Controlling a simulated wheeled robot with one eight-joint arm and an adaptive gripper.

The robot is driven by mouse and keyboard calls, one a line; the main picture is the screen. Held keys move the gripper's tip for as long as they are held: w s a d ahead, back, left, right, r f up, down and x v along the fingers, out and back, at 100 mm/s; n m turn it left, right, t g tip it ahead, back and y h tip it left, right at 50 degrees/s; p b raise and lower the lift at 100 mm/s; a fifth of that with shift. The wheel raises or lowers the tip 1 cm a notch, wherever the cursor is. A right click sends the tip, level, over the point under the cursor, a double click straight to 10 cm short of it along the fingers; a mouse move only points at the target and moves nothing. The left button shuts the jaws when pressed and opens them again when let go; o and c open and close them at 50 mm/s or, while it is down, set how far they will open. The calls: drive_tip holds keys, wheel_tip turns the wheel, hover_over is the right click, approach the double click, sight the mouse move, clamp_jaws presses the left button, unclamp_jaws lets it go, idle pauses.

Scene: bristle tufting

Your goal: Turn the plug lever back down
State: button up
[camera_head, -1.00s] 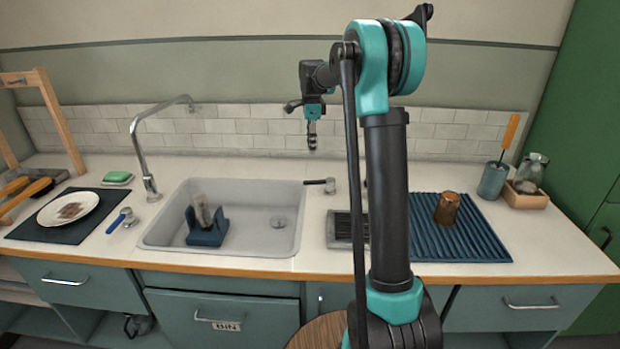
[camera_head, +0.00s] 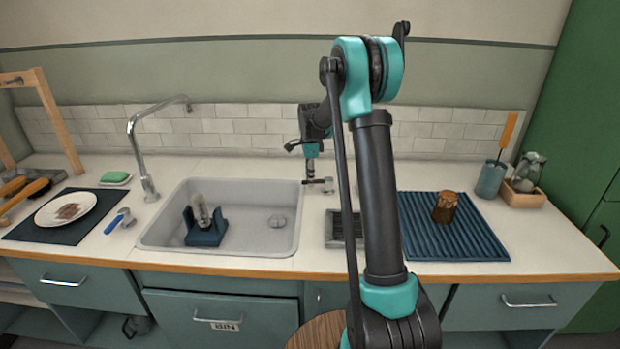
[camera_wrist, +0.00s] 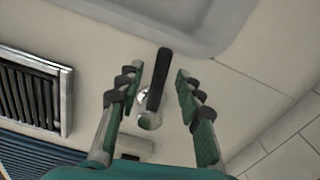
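The lever by the right side of the sink, which I take for the plug lever, has a black handle on a chrome base (camera_head: 328,186). In the wrist view its black handle (camera_wrist: 156,82) points up the picture, with the round chrome base (camera_wrist: 149,118) below it. My gripper (camera_head: 311,178) is down at this lever, pointing at the counter. In the wrist view my gripper (camera_wrist: 160,70) is open, with one finger on each side of the handle. Gaps show between the handle and both fingers. In the head view the gripper partly hides the handle.
The sink (camera_head: 255,230) holds a blue stand (camera_head: 206,234) with a glass in it. A dark slatted tray (camera_head: 345,229) and a blue ribbed mat (camera_head: 455,235) lie to the right.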

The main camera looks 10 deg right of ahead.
clamp_jaws()
idle(0.3)
